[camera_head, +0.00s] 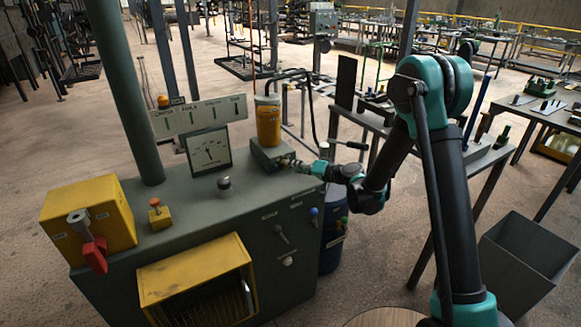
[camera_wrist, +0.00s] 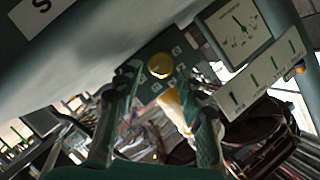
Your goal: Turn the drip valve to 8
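The drip valve knob (camera_wrist: 160,65) is round and yellow in the wrist view, on a dark plate with small pale number marks around it. The marks are too small to read, and I cannot tell the setting. In the head view its green-grey box (camera_head: 268,153) stands on the bench top under a yellow cylinder (camera_head: 268,121). My gripper (camera_head: 305,168) is at the box's right side. In the wrist view my gripper (camera_wrist: 160,84) has its two fingers apart, with the knob showing between and beyond the tips. I cannot tell whether they touch it.
A dial gauge (camera_head: 209,151) and a labelled plate (camera_head: 198,117) stand left of the box. The grey bench (camera_head: 200,210) also carries a small metal knob (camera_head: 225,186), a yellow box (camera_head: 88,218) and a red lever (camera_head: 95,254). A side table stands behind my arm.

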